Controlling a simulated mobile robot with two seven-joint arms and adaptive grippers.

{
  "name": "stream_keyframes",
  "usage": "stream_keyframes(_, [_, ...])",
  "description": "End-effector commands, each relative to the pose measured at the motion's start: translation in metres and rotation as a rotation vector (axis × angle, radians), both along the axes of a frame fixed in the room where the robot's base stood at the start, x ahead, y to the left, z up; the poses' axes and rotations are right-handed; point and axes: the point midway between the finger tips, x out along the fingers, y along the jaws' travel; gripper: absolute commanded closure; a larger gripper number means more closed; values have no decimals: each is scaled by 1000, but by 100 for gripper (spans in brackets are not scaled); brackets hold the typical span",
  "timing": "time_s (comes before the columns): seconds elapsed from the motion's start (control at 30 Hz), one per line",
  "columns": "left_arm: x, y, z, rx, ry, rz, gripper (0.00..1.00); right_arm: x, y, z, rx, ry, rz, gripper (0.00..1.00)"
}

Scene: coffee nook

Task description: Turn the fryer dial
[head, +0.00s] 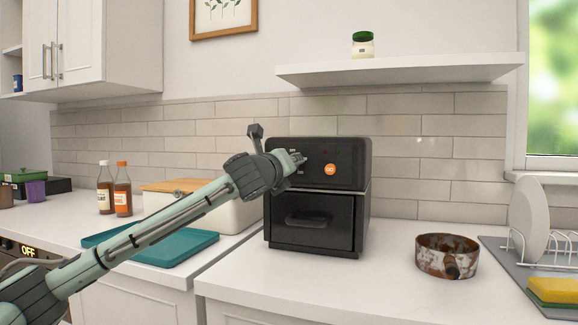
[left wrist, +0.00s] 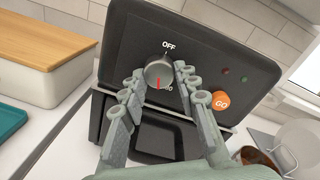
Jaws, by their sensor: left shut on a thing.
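The black fryer (head: 318,232) stands on the counter with its front facing me. Its round grey dial (left wrist: 158,70) shows in the left wrist view on the upper panel, below the word OFF. The dial's red mark is at its lower edge, away from OFF, beside partly hidden lettering. My left gripper (head: 297,160) reaches the panel from the left. In the left wrist view its fingers are on both sides of the dial, shut on it. In the head view the gripper hides the dial. My right gripper is not in view.
An orange GO button (head: 330,169) is right of the dial. A teal tray (head: 185,252) and a wooden-lidded white box (head: 233,216) lie left of the fryer, below my arm. A rusty pan (head: 447,262) and a dish rack (head: 512,262) are at the right.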

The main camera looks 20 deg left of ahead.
Motion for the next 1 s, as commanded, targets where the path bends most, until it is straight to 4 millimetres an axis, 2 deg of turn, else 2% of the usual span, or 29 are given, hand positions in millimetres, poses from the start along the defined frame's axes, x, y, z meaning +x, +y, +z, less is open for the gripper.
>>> stream_keyframes(0.6, [0,1,-4,570,-17,-2,98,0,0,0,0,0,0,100])
stream_keyframes(1.0, [0,2,-5,797,-22,-2,98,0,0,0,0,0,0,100])
